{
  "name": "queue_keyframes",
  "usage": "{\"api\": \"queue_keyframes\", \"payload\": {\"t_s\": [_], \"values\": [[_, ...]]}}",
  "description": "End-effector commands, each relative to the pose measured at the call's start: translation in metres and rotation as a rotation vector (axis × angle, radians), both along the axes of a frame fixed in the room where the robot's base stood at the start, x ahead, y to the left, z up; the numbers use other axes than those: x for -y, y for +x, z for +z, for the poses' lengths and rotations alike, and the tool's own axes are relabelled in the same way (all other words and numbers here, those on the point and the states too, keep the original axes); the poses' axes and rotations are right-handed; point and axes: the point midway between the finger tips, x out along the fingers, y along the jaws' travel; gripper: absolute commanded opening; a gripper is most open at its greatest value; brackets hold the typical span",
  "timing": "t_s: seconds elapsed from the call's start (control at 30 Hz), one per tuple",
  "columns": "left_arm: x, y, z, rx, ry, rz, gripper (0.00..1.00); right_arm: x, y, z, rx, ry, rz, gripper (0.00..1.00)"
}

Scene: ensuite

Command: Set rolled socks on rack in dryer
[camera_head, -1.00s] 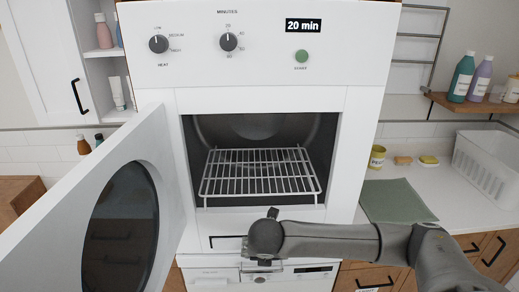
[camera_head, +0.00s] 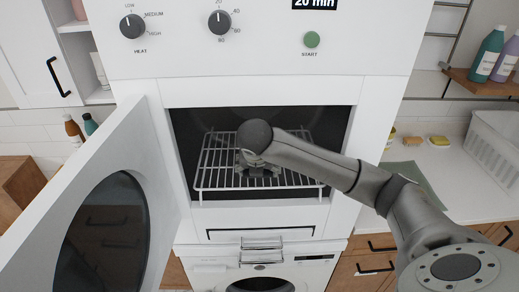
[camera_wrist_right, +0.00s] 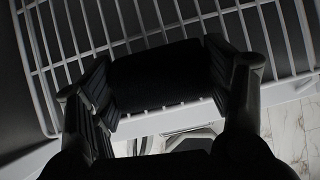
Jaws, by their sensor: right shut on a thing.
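The dryer (camera_head: 262,92) is open, its door (camera_head: 88,190) swung out to the left. A white wire rack (camera_head: 212,170) sits inside the dryer; its bars (camera_wrist_right: 75,45) also show in the right wrist view. My right gripper (camera_head: 258,170) reaches through the opening and is over the rack. In the right wrist view it is shut on the dark rolled socks (camera_wrist_right: 160,75), held between both fingers close to the rack bars. Whether the socks touch the bars I cannot tell. In the head view my gripper and wrist hide the socks. My left gripper is not in view.
The dryer's side walls and front sill bound the opening closely around my arm. A washing machine (camera_head: 312,272) stands below. At right, a counter holds a green cloth (camera_head: 408,180) and a white basket (camera_head: 495,150); a shelf with bottles (camera_head: 488,55) is above.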

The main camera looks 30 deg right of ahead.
Motion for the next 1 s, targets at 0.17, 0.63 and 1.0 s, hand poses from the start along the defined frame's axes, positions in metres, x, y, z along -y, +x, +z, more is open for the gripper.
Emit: {"api": "queue_keyframes", "payload": {"t_s": [0.17,0.63,1.0], "values": [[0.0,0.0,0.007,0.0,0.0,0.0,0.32,0.01,0.013,0.001,0.0,-0.001,0.001,0.49],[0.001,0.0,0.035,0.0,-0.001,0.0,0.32,0.035,0.048,-0.002,0.0,0.0,0.002,0.49],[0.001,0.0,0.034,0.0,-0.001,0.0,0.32,0.035,0.048,-0.008,0.001,0.0,0.001,0.49]]}}
